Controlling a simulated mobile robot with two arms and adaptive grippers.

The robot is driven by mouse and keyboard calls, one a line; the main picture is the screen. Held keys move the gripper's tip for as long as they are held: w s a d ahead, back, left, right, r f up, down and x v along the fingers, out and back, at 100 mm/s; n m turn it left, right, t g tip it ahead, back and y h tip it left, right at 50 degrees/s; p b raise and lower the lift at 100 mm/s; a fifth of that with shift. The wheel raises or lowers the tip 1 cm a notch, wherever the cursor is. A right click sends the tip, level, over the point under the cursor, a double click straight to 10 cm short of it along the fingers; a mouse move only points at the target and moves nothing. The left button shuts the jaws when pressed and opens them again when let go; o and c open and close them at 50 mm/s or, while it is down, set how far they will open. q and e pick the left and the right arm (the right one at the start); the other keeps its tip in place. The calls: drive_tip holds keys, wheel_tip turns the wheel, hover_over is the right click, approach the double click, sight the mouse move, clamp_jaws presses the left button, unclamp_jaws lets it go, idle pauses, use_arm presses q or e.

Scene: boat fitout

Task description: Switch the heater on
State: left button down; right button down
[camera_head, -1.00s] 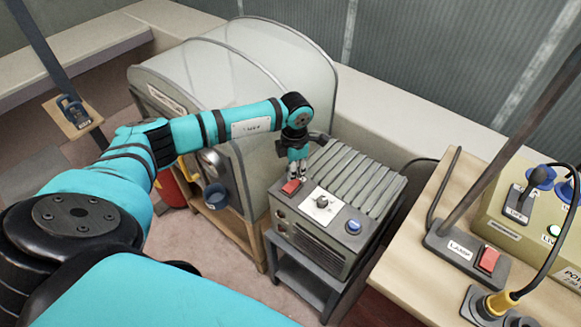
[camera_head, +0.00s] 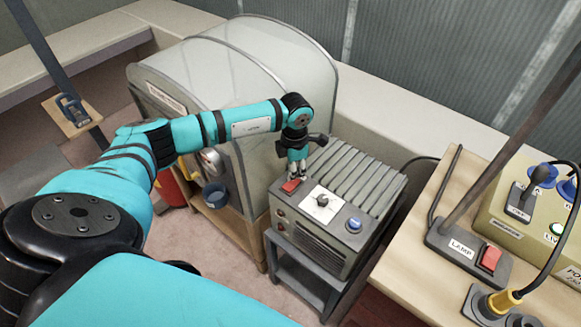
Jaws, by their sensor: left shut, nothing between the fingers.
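The heater (camera_head: 316,245) is a grey box with a ribbed top, standing on a low dark stand. I cannot tell whether the fingertips touch the switch. My right gripper is out of view.
On the right, a wooden bench (camera_head: 415,262) holds a lamp base with a red switch (camera_head: 489,258) and a power box (camera_head: 510,230) with a black lever and cables.

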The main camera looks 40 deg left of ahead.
use_arm(q)
drive_tip(key=shift+f+b, duration=0.6)
drive_tip(key=shift+f, duration=0.2)
drive_tip(key=shift+r+p, duration=2.35)
drive_tip(key=shift+r, duration=1.25)
